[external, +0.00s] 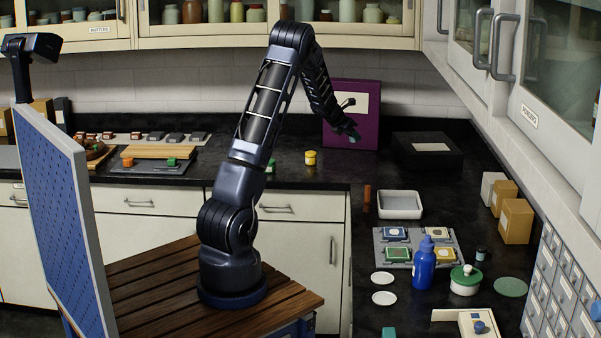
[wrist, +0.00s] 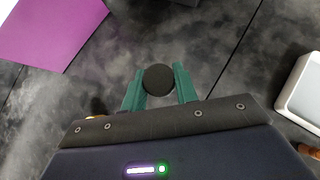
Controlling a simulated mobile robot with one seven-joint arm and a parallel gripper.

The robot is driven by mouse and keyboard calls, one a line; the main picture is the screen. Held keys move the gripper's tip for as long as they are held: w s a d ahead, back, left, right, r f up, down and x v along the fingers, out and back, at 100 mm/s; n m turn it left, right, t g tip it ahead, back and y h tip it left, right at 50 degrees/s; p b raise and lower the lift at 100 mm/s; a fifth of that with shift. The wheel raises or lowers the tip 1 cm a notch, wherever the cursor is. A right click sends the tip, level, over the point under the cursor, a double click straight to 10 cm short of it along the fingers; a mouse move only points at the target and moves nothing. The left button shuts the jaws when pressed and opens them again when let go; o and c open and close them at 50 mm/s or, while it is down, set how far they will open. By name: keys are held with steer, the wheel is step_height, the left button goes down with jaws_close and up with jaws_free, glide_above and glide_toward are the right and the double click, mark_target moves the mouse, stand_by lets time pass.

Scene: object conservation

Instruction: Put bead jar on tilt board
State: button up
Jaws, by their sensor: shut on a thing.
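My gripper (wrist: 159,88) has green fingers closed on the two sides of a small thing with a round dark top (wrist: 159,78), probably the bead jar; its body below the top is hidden. In the external view my gripper (external: 352,134) is over the back counter, in front of a purple panel (external: 341,97); the held thing cannot be made out there. A light wooden board (external: 165,151) on the back counter at left may be the tilt board, but I cannot be sure. It is well to the left of my gripper.
A yellow jar (external: 310,158) stands on the back counter. A black box (external: 428,150) and a white tray (external: 400,205) are to the right. A blue bottle (external: 424,265) stands on the right counter.

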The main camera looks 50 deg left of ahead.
steer(key=s+a+r+n+y, duration=0.1)
steer(key=s+a+r, duration=0.1)
steer(key=a, duration=0.7)
steer(key=s+a+r+n, duration=0.1)
steer(key=s+a, duration=0.1)
steer(key=a, duration=0.8)
step_height(320, 180, up, 7)
steer(key=n+g+y, duration=0.1)
steer(key=n+y, duration=0.3)
steer(key=n, duration=0.1)
glide_above(183, 147)
steer(key=s+d, duration=0.2)
steer(key=s, duration=0.1)
step_height(183, 147, down, 20)
steer(key=shift+r, duration=0.1)
steer(key=o, duration=1)
steer(key=shift+c, duration=0.2)
